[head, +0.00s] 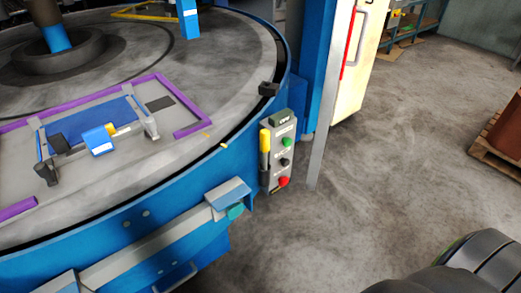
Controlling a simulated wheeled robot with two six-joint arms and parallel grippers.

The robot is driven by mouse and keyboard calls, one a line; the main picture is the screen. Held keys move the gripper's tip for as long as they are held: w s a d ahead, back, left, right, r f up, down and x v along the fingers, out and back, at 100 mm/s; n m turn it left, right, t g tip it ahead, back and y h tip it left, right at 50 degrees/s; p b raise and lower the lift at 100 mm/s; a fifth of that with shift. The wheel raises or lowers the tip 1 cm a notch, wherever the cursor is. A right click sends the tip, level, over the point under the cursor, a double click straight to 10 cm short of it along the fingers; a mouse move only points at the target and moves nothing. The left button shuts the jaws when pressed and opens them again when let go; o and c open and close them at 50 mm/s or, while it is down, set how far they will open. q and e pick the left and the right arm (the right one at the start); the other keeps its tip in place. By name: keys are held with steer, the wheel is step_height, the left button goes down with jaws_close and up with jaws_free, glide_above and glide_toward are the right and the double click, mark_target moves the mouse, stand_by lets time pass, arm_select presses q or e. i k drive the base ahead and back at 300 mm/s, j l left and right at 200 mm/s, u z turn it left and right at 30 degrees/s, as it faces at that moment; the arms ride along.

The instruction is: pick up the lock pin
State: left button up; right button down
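A yellow upright cylinder (265,140) sits at the upper left side of the grey control box (281,160) on the blue rim of the round table. It looks like the lock pin, but I cannot tell for certain. Neither of my grippers is in view. Only a dark rounded part, likely my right arm, shows at the bottom right corner.
The round grey table (205,75) carries a purple frame (180,104) and a fixture with a blue block (98,140). A blue-grey bracket (228,194) juts from its side. A pallet (497,160) stands far right. Open floor lies between.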

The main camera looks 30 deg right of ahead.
mark_target(265, 134)
steer(key=l, duration=1.35)
steer(key=i+z, duration=0.05)
